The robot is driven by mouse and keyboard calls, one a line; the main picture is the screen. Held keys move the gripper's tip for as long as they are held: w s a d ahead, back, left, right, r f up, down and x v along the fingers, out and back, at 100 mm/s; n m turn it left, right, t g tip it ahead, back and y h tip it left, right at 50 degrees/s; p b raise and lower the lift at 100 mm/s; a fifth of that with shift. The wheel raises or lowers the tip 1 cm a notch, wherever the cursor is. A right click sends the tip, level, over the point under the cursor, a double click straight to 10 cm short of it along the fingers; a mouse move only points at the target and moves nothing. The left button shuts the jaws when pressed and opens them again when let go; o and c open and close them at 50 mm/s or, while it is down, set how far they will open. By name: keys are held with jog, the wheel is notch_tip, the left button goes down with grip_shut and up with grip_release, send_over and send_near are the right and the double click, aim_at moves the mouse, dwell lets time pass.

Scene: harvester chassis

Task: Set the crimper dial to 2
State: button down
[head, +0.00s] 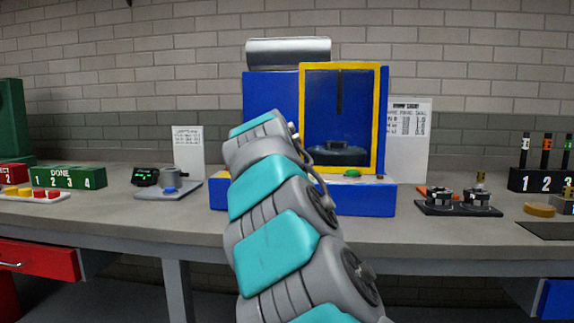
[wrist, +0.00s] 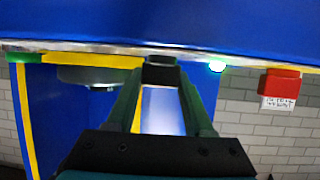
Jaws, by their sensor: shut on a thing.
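The crimper (head: 228,190) is a blue machine with a yellow-framed window, standing on the bench at the centre of the head view. Its blue body fills the top of the wrist view (wrist: 170,25). My gripper (wrist: 161,80) is at the machine's front, its two dark green fingers shut on a small black piece, which looks like the dial (wrist: 160,60). The dial's pointer and numbers cannot be read. In the head view my arm hides the gripper and the dial.
A green button (head: 352,173) sits on the crimper's base, right of my arm. A lit lamp (wrist: 217,66) is close beside the fingers. A printed sheet (head: 408,138) stands right of the machine. A small grey device (head: 168,190) and another sheet (head: 188,152) stand left.

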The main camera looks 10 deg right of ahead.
jog(key=shift+w+a+m+g+h, duration=0.1)
jog(key=shift+m+g+h, duration=0.7)
jog(key=shift+m+h, duration=0.6)
jog(key=shift+f+m+g+h, duration=0.1)
jog(key=shift+m+g+h, duration=0.3)
jog(key=shift+m+h, duration=0.2)
jog(key=shift+m+g+h, duration=0.8)
jog(key=shift+m+g, duration=0.1)
jog(key=shift+m, duration=0.1)
jog(key=shift+c, duration=1.4)
grip_release()
